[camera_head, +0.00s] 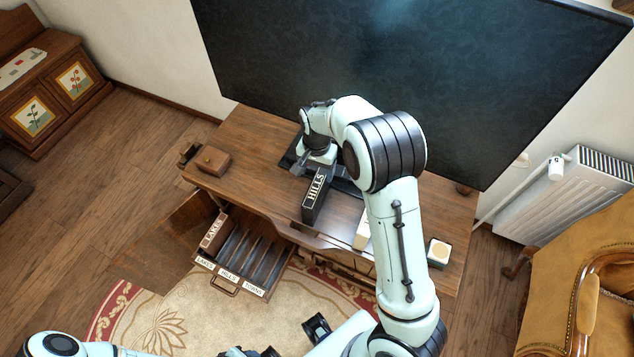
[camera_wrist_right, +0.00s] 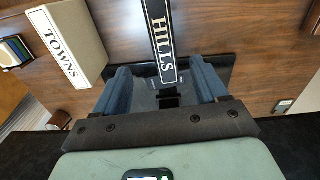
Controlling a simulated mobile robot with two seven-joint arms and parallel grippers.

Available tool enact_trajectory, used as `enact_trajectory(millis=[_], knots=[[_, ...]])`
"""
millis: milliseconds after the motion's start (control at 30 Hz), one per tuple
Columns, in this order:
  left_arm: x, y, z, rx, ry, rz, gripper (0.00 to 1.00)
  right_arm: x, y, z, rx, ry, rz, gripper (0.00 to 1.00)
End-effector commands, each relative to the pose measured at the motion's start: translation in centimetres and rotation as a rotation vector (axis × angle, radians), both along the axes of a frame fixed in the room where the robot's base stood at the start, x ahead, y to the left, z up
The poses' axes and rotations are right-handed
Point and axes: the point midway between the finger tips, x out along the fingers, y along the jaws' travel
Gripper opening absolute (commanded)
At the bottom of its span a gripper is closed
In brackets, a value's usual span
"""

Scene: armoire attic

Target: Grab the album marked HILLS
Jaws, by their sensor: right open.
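My right gripper (camera_head: 314,168) is at the album's far end, low over the desk. In the wrist view its two blue fingers (camera_wrist_right: 162,82) are open, one on each side of the album's near end, with a gap on both sides. My left arm (camera_head: 58,346) shows at the bottom left edge. Dark parts at the bottom middle may be its gripper, but its jaws cannot be made out.
A cream TOWNS album (camera_wrist_right: 70,42) stands beside HILLS, partly behind my arm in the head view (camera_head: 362,232). A small wooden box (camera_head: 212,160) sits on the desk's left. A large dark panel (camera_head: 420,70) rises behind.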

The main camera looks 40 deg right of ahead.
Motion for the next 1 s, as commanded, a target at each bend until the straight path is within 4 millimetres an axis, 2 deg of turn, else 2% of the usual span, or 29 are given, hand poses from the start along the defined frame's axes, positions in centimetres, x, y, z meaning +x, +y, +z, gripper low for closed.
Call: enact_trajectory(millis=[167,433,700,1000], knots=[[-0.2,0.0,-0.3,0.0,0.003,0.001,0.43,-0.1,0.0,-1.7,-0.001,0.005,0.001,0.72],[-0.5,0.1,-0.9,0.0,0.006,0.001,0.43,-0.1,0.0,-6.8,0.0,0.005,0.001,0.72],[-0.5,0.0,-0.9,0.0,0.006,0.001,0.43,0.1,0.0,-8.9,0.001,0.003,0.001,0.72],[-0.5,0.0,-1.0,0.0,0.006,0.001,0.43,0.7,-0.3,-13.0,0.001,0.003,0.001,0.72]])
